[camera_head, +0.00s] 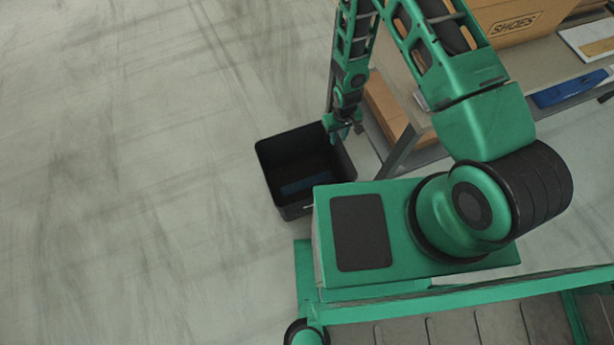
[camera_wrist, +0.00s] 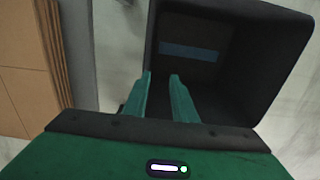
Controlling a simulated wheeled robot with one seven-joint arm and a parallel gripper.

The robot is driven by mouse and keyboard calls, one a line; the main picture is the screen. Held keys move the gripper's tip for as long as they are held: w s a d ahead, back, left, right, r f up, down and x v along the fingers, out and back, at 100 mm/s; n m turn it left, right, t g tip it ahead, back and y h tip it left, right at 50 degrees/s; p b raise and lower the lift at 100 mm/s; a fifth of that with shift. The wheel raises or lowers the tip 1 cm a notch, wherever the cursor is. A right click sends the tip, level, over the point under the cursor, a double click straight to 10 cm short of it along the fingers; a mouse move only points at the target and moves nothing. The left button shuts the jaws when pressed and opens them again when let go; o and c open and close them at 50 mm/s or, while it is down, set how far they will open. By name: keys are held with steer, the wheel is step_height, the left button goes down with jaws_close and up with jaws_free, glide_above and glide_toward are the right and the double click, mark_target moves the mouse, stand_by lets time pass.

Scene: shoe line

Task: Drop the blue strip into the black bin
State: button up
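The black bin (camera_head: 265,159) stands on the floor beside the shelf; its wall also shows in the wrist view (camera_wrist: 262,62). The blue strip (camera_head: 305,183) lies inside the bin, on or near its bottom; it also shows in the wrist view (camera_wrist: 190,51), beyond my fingertips. My gripper (camera_wrist: 161,78) is open, with its two green fingers apart and nothing between them. In the head view my gripper (camera_head: 343,126) is at the bin's upper right rim. The strip is apart from the fingers.
A shelf unit (camera_head: 404,150) with cardboard boxes stands right of the bin, close to my arm. A box marked SHOES (camera_head: 515,22) sits on its top. The floor (camera_head: 120,170) to the left is clear.

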steer(key=shift+r, duration=2.95)
